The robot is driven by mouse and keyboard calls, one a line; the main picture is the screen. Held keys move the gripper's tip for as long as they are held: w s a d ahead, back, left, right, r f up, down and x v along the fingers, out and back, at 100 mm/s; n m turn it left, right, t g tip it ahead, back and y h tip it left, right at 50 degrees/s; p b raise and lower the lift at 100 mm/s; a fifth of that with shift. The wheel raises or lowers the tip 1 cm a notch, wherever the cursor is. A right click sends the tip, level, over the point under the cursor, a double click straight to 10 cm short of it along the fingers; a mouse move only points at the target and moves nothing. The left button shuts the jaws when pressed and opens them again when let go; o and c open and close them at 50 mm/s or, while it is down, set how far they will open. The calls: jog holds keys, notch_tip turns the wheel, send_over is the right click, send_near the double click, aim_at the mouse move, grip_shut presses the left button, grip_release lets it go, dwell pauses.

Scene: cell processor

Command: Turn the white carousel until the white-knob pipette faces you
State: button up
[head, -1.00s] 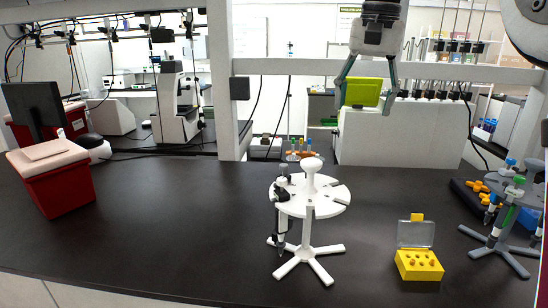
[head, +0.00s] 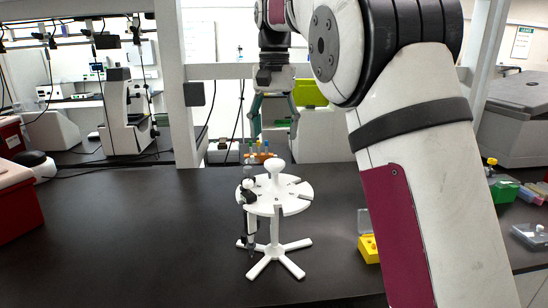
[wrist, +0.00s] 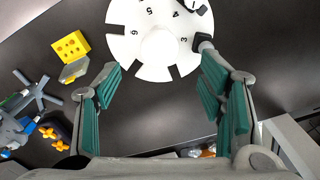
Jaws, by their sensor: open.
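The white carousel (head: 277,205) stands upright on the dark bench, with a round slotted disc, a central knob and a splayed foot. In the wrist view its disc (wrist: 150,20) shows printed numbers. A dark pipette (head: 249,222) hangs at the disc's left side in the head view. Dark pipette parts (wrist: 203,40) show at the disc's right in the wrist view. I cannot tell which has a white knob. My gripper (head: 274,133) is open and empty, pointing down behind and above the carousel in the head view; no contact shows. Its teal-padded fingers (wrist: 160,82) are wide apart.
A yellow tube box (head: 369,248) sits right of the carousel, partly behind my arm. It shows fully in the wrist view (wrist: 71,46), near a grey stand (wrist: 38,92). A red box (head: 15,212) is at far left. The bench between red box and carousel is clear.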

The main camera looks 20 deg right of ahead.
aim_at(275, 161)
notch_tip(275, 161, down, 8)
jog(key=shift+r+p, duration=0.2)
jog(key=shift+p, duration=0.15)
grip_shut()
